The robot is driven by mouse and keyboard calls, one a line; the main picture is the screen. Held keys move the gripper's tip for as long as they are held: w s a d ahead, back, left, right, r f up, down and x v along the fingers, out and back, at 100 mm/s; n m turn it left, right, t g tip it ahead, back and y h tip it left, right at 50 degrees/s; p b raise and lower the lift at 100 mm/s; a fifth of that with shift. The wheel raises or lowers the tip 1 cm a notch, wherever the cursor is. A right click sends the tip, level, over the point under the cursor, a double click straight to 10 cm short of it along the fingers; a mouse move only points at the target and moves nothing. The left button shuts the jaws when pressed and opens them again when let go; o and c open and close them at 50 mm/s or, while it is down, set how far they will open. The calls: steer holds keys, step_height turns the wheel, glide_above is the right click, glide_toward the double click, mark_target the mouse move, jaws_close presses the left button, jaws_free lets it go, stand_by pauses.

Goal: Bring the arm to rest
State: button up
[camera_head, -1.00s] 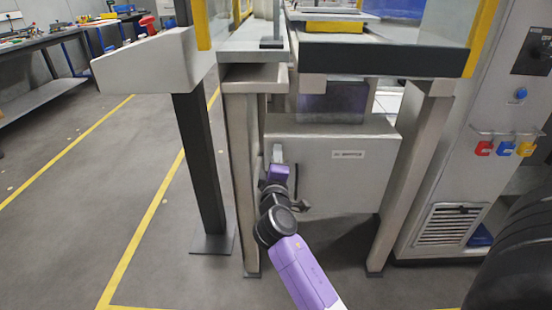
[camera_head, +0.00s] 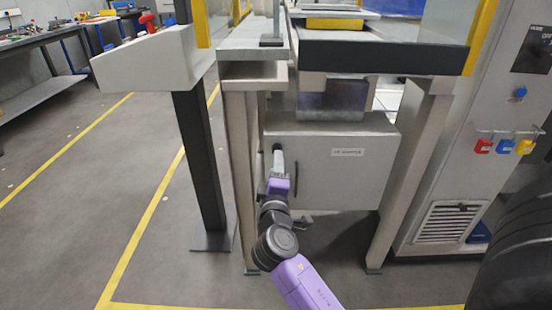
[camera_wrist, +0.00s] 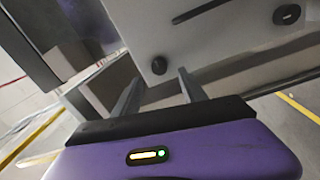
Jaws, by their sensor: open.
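My gripper (camera_head: 278,158) is in front of the left part of a grey cabinet (camera_head: 345,180) under the bench. In the wrist view its two grey fingers (camera_wrist: 159,78) stand apart, with nothing held between them. My purple and black arm (camera_head: 300,282) is bent and reaches up from the bottom of the head view.
The bench legs (camera_head: 240,180) and (camera_head: 412,175) stand on either side of the cabinet. A dark post (camera_head: 200,165) is farther left. A control cabinet (camera_head: 465,165) with coloured padlocks stands at right. Open floor (camera_head: 90,220) with yellow lines lies left.

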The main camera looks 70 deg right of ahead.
steer(key=shift+v, duration=1.2)
